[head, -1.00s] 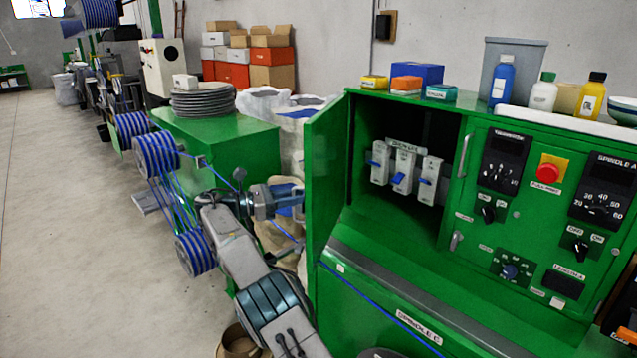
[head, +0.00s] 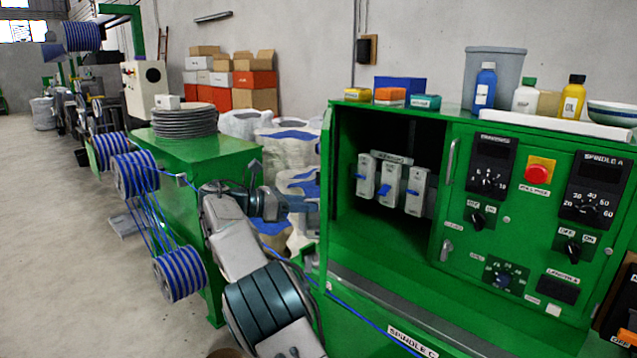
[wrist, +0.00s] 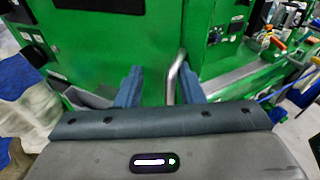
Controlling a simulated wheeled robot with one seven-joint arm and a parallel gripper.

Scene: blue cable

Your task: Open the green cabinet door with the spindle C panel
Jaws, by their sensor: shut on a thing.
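The green cabinet (head: 480,310) stands at the right of the head view, with a "SPINDLE C" label on its lower front. Its door (head: 325,180) stands swung open at the compartment's left side and shows almost edge-on. My gripper (head: 308,204) is at the door's outer left side. In the wrist view, my gripper (wrist: 160,88) is shut on the silver door handle (wrist: 176,75), which lies between the blue-grey fingers near the right one. The door's green face (wrist: 140,35) is close ahead. The handle is hidden in the head view.
Switches (head: 390,184) show in the open compartment. Bottles (head: 484,86) and small boxes stand on the cabinet top. A green bench (head: 200,155) with coiled cable, blue-striped spools (head: 180,274) and white sacks (head: 290,150) are at left. A blue cable (head: 360,312) crosses the cabinet front.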

